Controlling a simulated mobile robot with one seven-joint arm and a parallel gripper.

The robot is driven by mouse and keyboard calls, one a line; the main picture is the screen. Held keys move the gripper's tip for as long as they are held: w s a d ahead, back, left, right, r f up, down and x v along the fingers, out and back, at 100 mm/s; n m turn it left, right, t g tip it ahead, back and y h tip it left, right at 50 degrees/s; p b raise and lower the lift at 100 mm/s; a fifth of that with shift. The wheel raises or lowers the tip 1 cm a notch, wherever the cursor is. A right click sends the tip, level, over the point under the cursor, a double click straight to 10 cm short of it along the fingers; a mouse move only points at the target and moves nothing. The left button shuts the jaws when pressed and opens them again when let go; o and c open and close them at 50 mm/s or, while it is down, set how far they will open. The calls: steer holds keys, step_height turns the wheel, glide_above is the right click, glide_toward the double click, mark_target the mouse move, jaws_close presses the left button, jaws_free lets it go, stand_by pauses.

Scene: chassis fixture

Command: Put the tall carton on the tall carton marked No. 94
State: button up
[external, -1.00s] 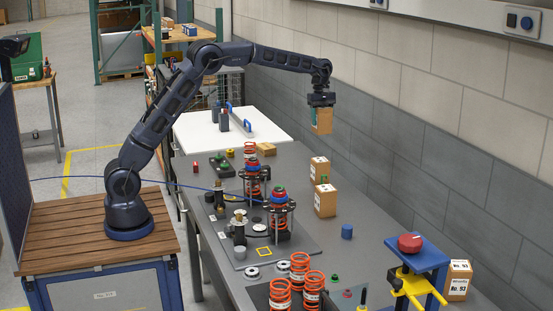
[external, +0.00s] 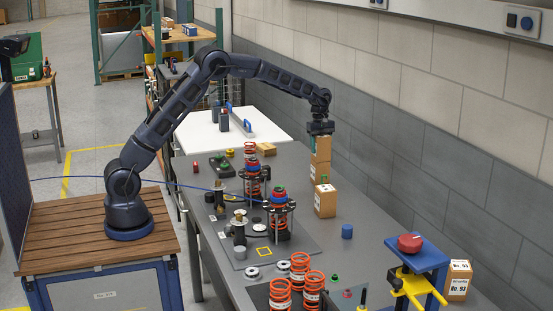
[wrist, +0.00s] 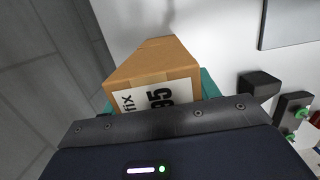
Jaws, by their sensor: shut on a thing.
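My gripper (external: 320,130) points down and is shut on a tall brown carton (external: 321,149). In the wrist view this carton (wrist: 152,65) sits between the teal fingers, with a white label reading 95. Directly below it in the external view stands another tall carton (external: 319,173). The held carton's bottom lies at or just above that carton's top; I cannot tell whether they touch. A further carton (external: 325,201) with a white label on top stands just in front. The numbers on these two standing cartons are too small to read, so No. 94 cannot be picked out.
A carton marked No. 93 (external: 459,280) stands beside a blue and yellow press (external: 418,262). Orange springs (external: 280,294) and fixtures fill the bench's left and front. The wall is close on the right.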

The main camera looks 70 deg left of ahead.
steer(key=o, duration=1.2)
steer(key=r, duration=0.4)
steer(key=a+r, duration=0.1)
steer(key=r, duration=0.7)
steer(key=shift+a, duration=0.4)
steer(key=s+d+r+m+t, duration=0.15)
steer(key=s+r+m, duration=0.4)
steer(key=s, duration=0.95)
steer(key=s+d+r+m+t, duration=0.1)
steer(key=s+d+r+m, duration=0.2)
steer(key=s+r, duration=0.9)
steer(key=shift+s+d+f+m+t+y, duration=0.35)
steer(key=shift+s+f+m, duration=1.5)
steer(key=shift+s, duration=3.5)
steer(key=shift+s+d+f+m+t+y, duration=0.3)
steer(key=shift+s+f+m, duration=1.55)
steer(key=shift+s, duration=3.5)
steer(key=shift+s+d+f+m+t+y, duration=0.35)
steer(key=shift+s+f+m, duration=0.7)
steer(key=shift+s+f, duration=2.95)
